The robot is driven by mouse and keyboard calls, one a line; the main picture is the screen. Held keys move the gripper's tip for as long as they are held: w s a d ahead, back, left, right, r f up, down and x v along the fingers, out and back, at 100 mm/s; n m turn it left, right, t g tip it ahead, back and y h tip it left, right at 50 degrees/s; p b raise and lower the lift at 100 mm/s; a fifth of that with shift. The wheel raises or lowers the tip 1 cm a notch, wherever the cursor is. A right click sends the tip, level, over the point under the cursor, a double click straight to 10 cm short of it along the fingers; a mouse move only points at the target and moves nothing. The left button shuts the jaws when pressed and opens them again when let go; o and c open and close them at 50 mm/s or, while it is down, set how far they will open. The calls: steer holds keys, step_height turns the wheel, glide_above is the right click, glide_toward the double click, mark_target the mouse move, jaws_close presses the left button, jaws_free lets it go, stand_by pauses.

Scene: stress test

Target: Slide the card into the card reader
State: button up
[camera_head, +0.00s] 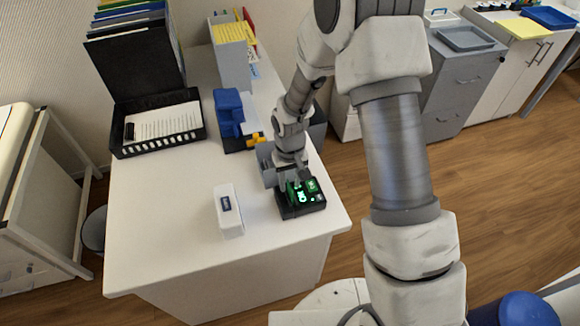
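The card reader (312,203) is a small black device with glowing green panels, near the front right corner of the white desk. My gripper (297,182) points down at the reader's back left part, very close to it. Green and white patches show by the fingertips. I cannot tell whether one of them is the card or only the reader's lit face. The fingers are too small and covered to show whether they are open or shut, and I cannot make out the card for sure.
A white box with a dark label (229,212) stands left of the reader. Behind are a black paper tray (160,147), a blue object (229,112) and a grey file holder (233,67). The desk's front left is clear. Its right edge (335,190) is close to the reader.

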step_height(320, 180, up, 17)
steer(key=shift+p, duration=0.3)
stand_by(0.5)
steer(key=s+d+r+m+t, duration=0.1)
steer(key=s+d+r, duration=0.2)
steer(key=r, duration=0.3)
steer(key=s+d+r+t, duration=0.1)
steer(key=s+d+r, duration=0.25)
steer(key=r, duration=0.25)
steer(key=s+d+r+m+t, duration=0.1)
steer(key=s+d+r, duration=0.1)
steer(key=s, duration=0.4)
steer(key=s+d+r+m+t, duration=0.1)
steer(key=s+d+r+t, duration=0.1)
steer(key=s, duration=0.4)
steer(key=shift+d+r+t, duration=0.3)
steer(key=shift+d+r, duration=0.25)
steer(key=shift+d, duration=0.45)
steer(key=shift+a, duration=0.1)
